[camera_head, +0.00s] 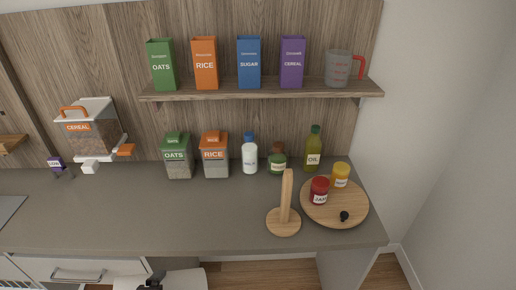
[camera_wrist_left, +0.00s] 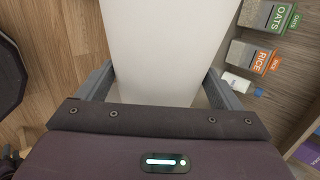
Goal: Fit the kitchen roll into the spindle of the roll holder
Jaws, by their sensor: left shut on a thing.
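The kitchen roll (camera_wrist_left: 168,45) is a plain white cylinder that fills the middle of the left wrist view. My left gripper (camera_wrist_left: 160,88) is shut on it, with one finger on each side. In the head view a white and dark shape is cut off at the bottom edge; I cannot tell how much of it is roll and how much is my arm. The roll holder (camera_head: 284,222) stands on the counter, a round wooden base with a bare upright spindle (camera_head: 286,193). My right gripper is not in view.
Behind stand an oil bottle (camera_head: 313,150), a milk bottle (camera_head: 249,154) and canisters. Counter (camera_head: 150,215) left of the holder is clear.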

